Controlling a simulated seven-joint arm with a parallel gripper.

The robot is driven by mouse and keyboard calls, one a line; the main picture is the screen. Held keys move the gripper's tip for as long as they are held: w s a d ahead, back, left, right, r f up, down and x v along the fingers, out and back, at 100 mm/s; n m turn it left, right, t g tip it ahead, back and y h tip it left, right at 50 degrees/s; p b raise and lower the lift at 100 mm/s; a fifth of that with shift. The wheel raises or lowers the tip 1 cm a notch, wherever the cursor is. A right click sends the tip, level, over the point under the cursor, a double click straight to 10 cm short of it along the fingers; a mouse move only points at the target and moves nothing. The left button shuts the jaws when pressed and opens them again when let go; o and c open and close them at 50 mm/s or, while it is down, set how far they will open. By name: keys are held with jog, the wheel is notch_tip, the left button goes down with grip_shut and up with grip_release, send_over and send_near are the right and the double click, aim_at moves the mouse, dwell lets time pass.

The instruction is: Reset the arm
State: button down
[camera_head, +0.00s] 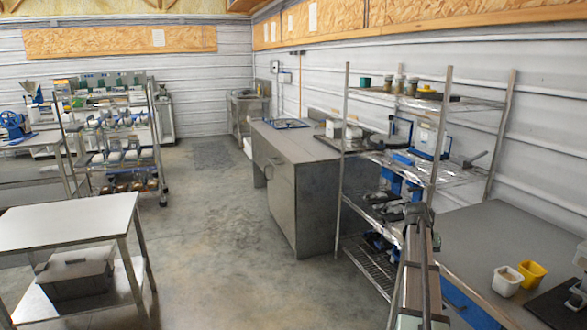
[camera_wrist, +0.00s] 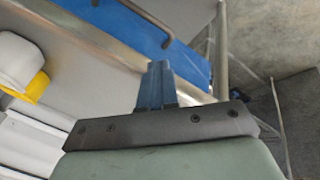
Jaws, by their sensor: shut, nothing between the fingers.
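My gripper (camera_wrist: 160,68) shows in the wrist view, with its two blue fingers together and nothing between them. It hangs clear over the table's metal-edged side, beside a blue panel. A grey link of my arm rises at the bottom of the head view; I cannot make out the fingers there. No task object is named.
A white container (camera_head: 507,281) and a yellow container (camera_head: 532,274) stand on the grey table (camera_head: 470,235) at right. A wire shelf rack (camera_head: 433,185) stands close behind my arm. A white-topped table (camera_head: 65,222) is at left. The middle floor is clear.

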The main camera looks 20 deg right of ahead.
jog(key=w+a+f+n+y, duration=0.1)
jog(key=w+a+f+n, duration=0.1)
jog(key=a+f, duration=0.5)
jog(key=w+a+f+n+t, duration=0.1)
jog(key=a+f, duration=0.2)
jog(key=a, duration=0.8)
jog(key=w+a+f+n+y, duration=0.15)
jog(key=a+f, duration=0.35)
jog(key=a, duration=0.5)
jog(key=s+a+f+n+y, duration=0.1)
jog(key=s+a+f+n, duration=0.2)
jog(key=a, duration=0.6)
jog(key=s+a+f, duration=0.3)
jog(key=a+f, duration=0.2)
jog(key=a, duration=0.4)
jog(key=s+a+f+n+y, duration=0.15)
jog(key=s+a+f, duration=0.25)
jog(key=a, duration=0.5)
jog(key=s+f+g, duration=0.3)
jog(key=s+f, duration=0.7)
jog(key=s, duration=0.5)
jog(key=s+f+g, duration=0.3)
jog(key=s+f, duration=0.7)
jog(key=s, duration=0.5)
jog(key=shift+a+f+n+g, duration=0.2)
jog(key=shift+f+n+g, duration=0.1)
jog(key=shift+g, duration=0.1)
